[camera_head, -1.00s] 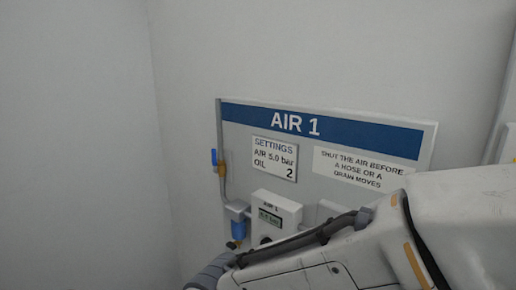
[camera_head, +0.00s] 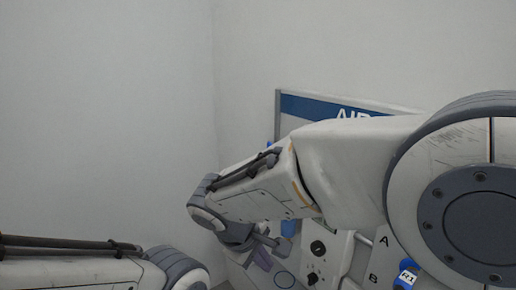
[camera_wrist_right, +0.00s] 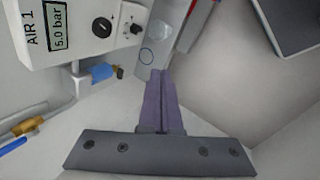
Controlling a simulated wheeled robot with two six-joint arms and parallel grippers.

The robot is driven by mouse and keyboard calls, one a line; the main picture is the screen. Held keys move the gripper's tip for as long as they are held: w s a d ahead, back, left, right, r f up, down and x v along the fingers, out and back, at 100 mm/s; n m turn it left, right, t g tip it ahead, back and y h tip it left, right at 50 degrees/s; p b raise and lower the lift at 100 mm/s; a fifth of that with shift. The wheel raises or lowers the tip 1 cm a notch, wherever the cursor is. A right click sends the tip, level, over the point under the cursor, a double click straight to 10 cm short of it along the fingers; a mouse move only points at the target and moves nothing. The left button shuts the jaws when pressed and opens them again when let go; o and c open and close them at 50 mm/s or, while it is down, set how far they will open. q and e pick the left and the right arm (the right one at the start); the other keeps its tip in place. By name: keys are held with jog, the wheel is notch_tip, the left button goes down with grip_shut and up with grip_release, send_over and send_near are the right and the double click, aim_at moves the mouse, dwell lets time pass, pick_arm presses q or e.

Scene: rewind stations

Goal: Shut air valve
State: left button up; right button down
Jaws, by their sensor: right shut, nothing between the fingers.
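The air valve shows in the right wrist view at the lower left edge, with a brass body (camera_wrist_right: 28,126) and a blue lever (camera_wrist_right: 12,146) lying roughly along its pipe. In the head view only a bit of the blue lever (camera_head: 270,145) shows at the board's left edge, above my right forearm. My right gripper (camera_wrist_right: 160,73) is shut and empty, its purple fingers apart from the valve, which lies off to their left in the wrist view. In the head view the right gripper (camera_head: 262,258) is low, below the valve. My left gripper is not in view.
The AIR 1 board (camera_head: 318,106) is largely hidden by my right arm. A white regulator box (camera_wrist_right: 82,42) reads 5.0 bar and has dark knobs. A blue filter bowl (camera_wrist_right: 102,73) hangs beside it. A dark flat object (camera_wrist_right: 290,25) is at upper right. Bare wall is left of the board.

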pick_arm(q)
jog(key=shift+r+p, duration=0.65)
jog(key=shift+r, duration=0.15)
pick_arm(e)
jog(key=w+a+r+t+h, duration=0.2)
jog(key=w+r+t, duration=0.1)
jog(key=w, duration=0.6)
jog(key=w+a+r+t+h, duration=0.2)
jog(key=w+r+t, duration=0.2)
jog(key=w, duration=0.5)
jog(key=w+a+r+t+h, duration=0.2)
jog(key=w+r, duration=0.3)
jog(key=w, duration=0.4)
jog(key=shift+a+r+n+t+h, duration=0.2)
jog(key=shift+n+t+h, duration=0.2)
jog(key=shift+t+h, duration=0.25)
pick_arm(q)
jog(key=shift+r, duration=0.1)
pick_arm(e)
jog(key=shift+w, duration=0.1)
